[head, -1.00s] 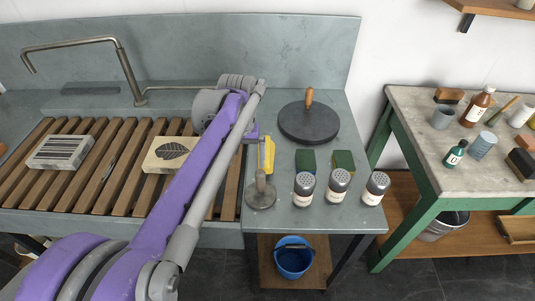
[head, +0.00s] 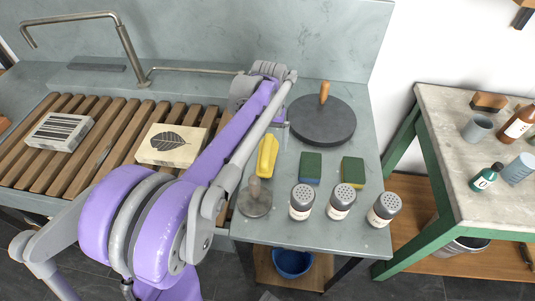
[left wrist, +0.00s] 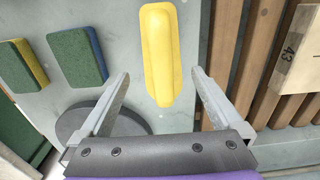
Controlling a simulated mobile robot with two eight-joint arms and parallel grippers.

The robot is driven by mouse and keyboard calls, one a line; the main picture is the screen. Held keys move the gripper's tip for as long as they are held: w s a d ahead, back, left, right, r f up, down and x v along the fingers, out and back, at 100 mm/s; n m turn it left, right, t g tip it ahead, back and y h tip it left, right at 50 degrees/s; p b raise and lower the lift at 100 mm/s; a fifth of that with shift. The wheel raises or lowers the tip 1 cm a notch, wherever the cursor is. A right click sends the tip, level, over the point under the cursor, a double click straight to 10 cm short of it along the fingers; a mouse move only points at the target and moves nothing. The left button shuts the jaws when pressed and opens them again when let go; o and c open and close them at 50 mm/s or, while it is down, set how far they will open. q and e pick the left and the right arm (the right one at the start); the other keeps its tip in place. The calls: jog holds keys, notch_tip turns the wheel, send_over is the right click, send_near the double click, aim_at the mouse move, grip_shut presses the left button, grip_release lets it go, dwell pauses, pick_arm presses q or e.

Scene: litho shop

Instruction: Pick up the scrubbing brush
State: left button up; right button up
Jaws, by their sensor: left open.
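The scrubbing brush appears to be the yellow oblong piece (head: 267,156) on the grey stone counter (head: 325,245), at the right end of the slatted rack. My left gripper (left wrist: 160,73) is open and empty. Its two fingers point toward the brush, one on either side of its near part in the picture, with no visible contact. In the head view my left arm hides most of this gripper (head: 280,128). My right gripper is not in view.
A round dark slab with a wooden knob (head: 322,121) lies behind the brush. A grey disc with an upright handle (head: 255,198) and several shakers (head: 341,202) stand in front. Printing blocks (head: 172,145) lie on the slats (head: 105,150).

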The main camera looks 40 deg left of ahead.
pick_arm(q)
jog(key=f, duration=0.5)
jog(key=shift+s+f, duration=0.15)
jog(key=shift+s, duration=0.1)
jog(key=c, duration=1.4)
